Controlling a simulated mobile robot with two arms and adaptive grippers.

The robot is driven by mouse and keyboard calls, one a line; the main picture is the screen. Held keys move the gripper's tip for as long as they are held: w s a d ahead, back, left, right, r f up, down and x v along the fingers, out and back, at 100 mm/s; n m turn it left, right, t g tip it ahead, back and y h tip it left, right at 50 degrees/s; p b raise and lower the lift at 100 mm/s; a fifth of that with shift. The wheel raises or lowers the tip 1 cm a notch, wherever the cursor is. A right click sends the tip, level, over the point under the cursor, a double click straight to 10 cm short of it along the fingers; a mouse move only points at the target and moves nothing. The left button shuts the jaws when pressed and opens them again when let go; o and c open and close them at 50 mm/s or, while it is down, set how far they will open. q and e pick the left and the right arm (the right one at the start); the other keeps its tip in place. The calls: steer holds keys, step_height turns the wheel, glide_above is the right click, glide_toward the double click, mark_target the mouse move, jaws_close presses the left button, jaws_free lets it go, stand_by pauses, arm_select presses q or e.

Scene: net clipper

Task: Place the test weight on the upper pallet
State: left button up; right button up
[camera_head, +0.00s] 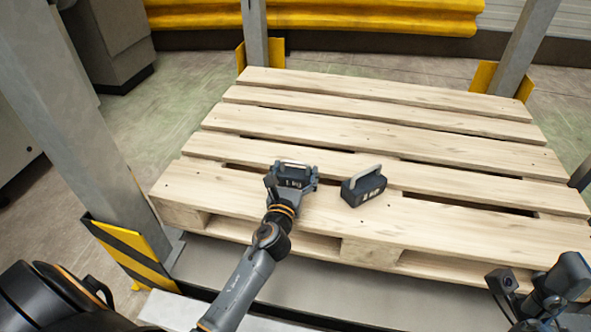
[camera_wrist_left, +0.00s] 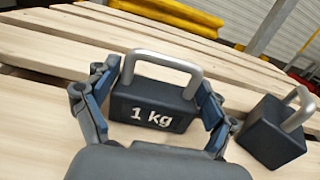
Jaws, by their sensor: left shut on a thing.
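A dark test weight (camera_wrist_left: 150,112) marked "1 kg", with a grey metal handle, is between the fingers of my left gripper (camera_head: 291,182). The left gripper is shut on its sides. The weight is upright at the front part of the wooden pallet (camera_head: 370,120); I cannot tell whether it touches the boards. A second dark weight (camera_head: 364,187) with a grey handle stands on the pallet just to the right, and it also shows in the left wrist view (camera_wrist_left: 272,133). My right gripper (camera_head: 520,310) is at the lower right, away from the pallet top; its fingers are unclear.
Grey uprights with yellow guards stand at the left (camera_head: 75,130), back middle (camera_head: 256,35) and back right (camera_head: 525,50). A yellow barrier (camera_head: 390,15) runs behind. Most of the pallet top behind the weights is bare, with gaps between the boards.

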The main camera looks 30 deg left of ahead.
arm_select(q)
steer(key=shift+r, duration=0.25)
steer(key=shift+f, duration=0.15)
steer(key=o, duration=1.7)
steer(key=shift+f, duration=0.1)
